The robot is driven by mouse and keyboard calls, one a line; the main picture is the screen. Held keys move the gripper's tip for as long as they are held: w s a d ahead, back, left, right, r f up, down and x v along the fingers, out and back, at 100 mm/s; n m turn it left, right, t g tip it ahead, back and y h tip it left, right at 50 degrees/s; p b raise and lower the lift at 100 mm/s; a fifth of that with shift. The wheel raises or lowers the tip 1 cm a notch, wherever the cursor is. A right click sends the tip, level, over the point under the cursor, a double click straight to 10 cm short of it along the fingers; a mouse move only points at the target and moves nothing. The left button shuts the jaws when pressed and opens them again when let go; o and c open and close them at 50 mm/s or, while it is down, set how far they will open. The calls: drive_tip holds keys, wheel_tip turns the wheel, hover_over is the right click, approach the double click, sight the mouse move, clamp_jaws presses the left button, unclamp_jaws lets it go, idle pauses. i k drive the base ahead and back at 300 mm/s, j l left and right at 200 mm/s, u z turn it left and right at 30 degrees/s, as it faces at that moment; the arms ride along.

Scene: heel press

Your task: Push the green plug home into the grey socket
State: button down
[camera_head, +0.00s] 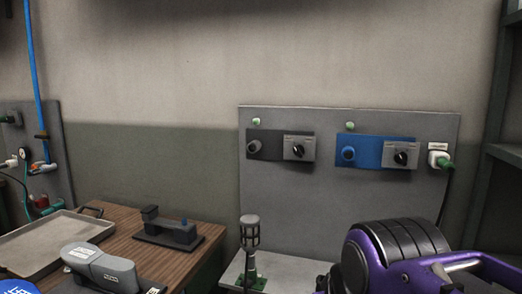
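A green plug (447,166) shows at the right side of the grey wall panel, at the lower right of a pale housing (437,156). A dark cable hangs down from it. How deep it sits is too small to tell. A dark grey socket unit (267,145) with a round outlet and a grey switch box (299,148) is on the panel's left half. A blue socket unit (372,152) with a similar switch box is to its right. My purple and black arm is at the lower right, below the panel. My gripper is not in view.
The grey panel (330,200) stands behind a pale ledge (290,270). A caged lamp-like post (249,232) rises in front of the panel's left part. A wooden table (125,245) at left holds a tray (45,243) and tools. A dark shelf frame (490,150) bounds the right.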

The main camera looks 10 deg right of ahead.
sight(445, 164)
drive_tip(key=z, duration=1.35)
